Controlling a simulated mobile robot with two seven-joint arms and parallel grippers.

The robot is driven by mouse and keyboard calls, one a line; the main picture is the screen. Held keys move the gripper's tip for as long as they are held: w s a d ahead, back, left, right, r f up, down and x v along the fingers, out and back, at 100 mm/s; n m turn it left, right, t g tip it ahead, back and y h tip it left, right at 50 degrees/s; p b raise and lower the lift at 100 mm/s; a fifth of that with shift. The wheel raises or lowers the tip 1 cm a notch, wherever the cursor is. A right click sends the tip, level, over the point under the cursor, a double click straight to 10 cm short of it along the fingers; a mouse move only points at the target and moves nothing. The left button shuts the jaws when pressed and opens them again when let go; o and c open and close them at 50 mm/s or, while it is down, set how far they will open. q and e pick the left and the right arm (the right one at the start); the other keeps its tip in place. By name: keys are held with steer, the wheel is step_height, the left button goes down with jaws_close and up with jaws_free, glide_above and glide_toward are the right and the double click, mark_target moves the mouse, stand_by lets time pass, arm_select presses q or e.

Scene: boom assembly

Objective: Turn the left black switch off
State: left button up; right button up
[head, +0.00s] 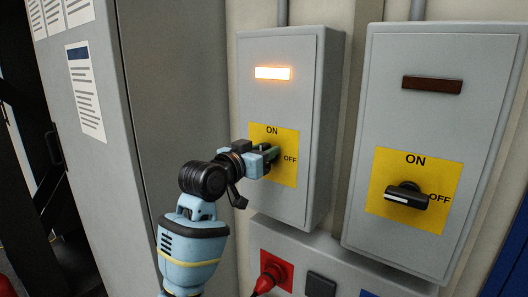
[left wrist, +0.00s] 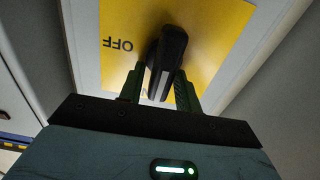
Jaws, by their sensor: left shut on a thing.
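The left switch panel (head: 278,120) is a grey box with a lit lamp (head: 272,73) and a yellow plate (head: 284,175) marked ON at the top and OFF at the right. My left gripper (head: 269,155) is at this plate and covers the switch in the head view. In the left wrist view the black switch (left wrist: 168,60) stands between the two fingers of my left gripper (left wrist: 160,90), which is shut on it. The word OFF shows upside down to the left of the switch there. My right gripper is in neither view.
The right panel (head: 431,130) has a dark lamp (head: 432,85) and a black switch (head: 407,195) pointing towards OFF. Below is a grey box with a red plug (head: 270,276) and a dark socket cover (head: 320,286). A grey cabinet (head: 85,150) stands at the left.

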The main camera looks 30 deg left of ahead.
arm_select(q)
steer(key=n, duration=0.4)
steer(key=shift+a+f+n, duration=0.25)
steer(key=shift+a+n, duration=0.05)
steer(key=shift+a, duration=0.05)
steer(key=n, duration=0.3)
steer(key=f+n, duration=0.1)
steer(key=n, duration=0.5)
steer(key=shift+w+a+f, duration=0.1)
steer(key=shift+a+f, duration=0.05)
steer(key=shift+a, duration=0.25)
steer(key=shift+f+n, duration=0.15)
steer(key=shift+n, duration=0.8)
steer(key=shift+f+n, duration=0.15)
steer(key=shift+n, duration=0.8)
steer(key=shift+c, duration=0.2)
